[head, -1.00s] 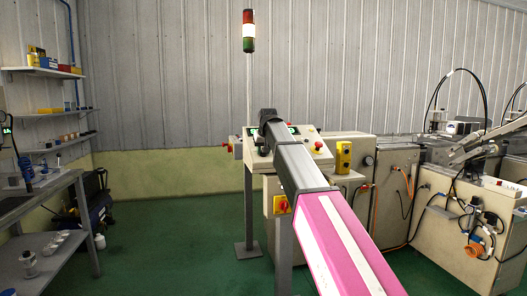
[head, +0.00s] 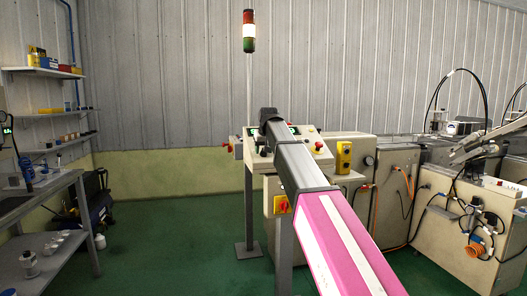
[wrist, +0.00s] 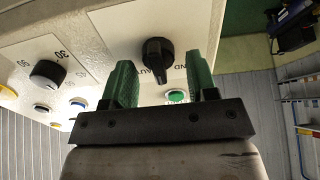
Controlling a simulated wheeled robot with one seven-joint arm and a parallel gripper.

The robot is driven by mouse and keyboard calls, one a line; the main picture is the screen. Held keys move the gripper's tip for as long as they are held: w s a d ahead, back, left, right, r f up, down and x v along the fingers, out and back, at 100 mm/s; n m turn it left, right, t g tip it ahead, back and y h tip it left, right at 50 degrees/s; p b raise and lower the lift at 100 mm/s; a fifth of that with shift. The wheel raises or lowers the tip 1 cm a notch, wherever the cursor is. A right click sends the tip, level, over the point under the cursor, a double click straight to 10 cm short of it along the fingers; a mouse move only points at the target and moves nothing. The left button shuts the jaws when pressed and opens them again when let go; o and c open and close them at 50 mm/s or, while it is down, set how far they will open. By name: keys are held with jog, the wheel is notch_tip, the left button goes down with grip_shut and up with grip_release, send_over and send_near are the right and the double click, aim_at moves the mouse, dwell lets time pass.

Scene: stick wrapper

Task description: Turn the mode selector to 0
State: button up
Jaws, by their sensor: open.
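The mode selector is a black knob (wrist: 158,53) on a white label plate in the wrist view, with partly visible lettering that includes "AUT". My gripper (wrist: 161,82) is open, with its two green fingers to the left and right of the knob. I cannot tell whether either finger touches it. In the head view my arm reaches to the control panel (head: 312,142), and its end hides the knob there.
Another black dial (wrist: 47,73) with numbers sits to the left in the wrist view. A green button (wrist: 176,96) lies close to the right finger. A red button (head: 319,146) and a yellow box (head: 344,157) are right of my arm in the head view.

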jog(key=v, duration=1)
jog(key=shift+r, duration=0.15)
jog(key=shift+s, duration=0.1)
